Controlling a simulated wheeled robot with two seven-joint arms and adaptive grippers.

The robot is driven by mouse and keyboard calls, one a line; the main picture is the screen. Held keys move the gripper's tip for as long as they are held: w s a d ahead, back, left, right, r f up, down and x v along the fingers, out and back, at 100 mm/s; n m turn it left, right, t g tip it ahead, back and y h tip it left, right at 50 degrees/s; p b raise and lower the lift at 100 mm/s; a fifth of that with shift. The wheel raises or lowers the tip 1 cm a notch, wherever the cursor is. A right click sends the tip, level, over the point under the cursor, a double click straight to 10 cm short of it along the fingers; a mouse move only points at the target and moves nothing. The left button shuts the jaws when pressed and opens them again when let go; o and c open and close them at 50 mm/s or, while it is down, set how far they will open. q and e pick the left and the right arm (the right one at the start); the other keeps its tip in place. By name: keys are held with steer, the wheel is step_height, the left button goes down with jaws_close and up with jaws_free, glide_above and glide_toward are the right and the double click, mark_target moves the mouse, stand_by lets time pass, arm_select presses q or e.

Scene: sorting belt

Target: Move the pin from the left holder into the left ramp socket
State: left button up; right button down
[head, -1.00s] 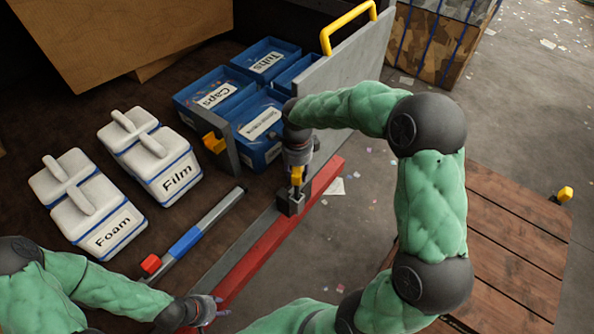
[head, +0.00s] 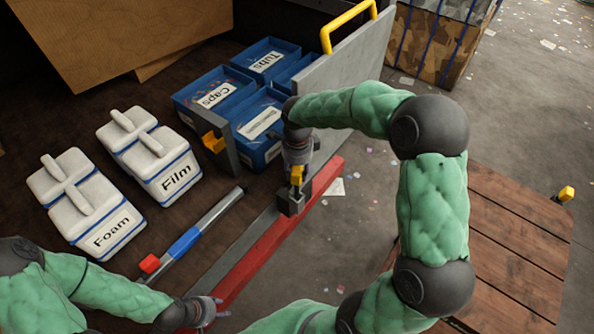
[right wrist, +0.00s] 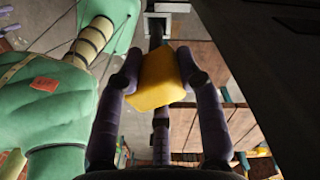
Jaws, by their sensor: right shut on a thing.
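The yellow-headed pin (head: 296,174) stands at a small dark grey block (head: 291,204) on the red-edged rail. My right gripper (head: 298,166) comes down over the pin from above and is shut on its head. I cannot tell whether the pin's lower end is still inside the block, or whether the block is holder or socket. My left gripper (head: 208,311) is low in the head view, away from the pin; its opening is unclear.
A yellow piece (head: 214,142) sits by a grey post beside the blue bins (head: 205,92). Another yellow piece (head: 566,193) is at the edge of the slatted wooden surface (head: 515,225). An upright grey panel (head: 345,65) stands behind my gripper. White Film and Foam boxes (head: 95,225) are at left.

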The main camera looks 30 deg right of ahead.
steer(key=shift+f, duration=0.15)
steer(key=shift+f+b, duration=3.4)
steer(key=shift+f, duration=0.6)
steer(key=c, duration=0.7)
jaws_free()
steer(key=shift+c, duration=0.2)
step_height(320, 180, up, 12)
steer(key=shift+r, duration=0.1)
steer(key=shift+s, duration=0.1)
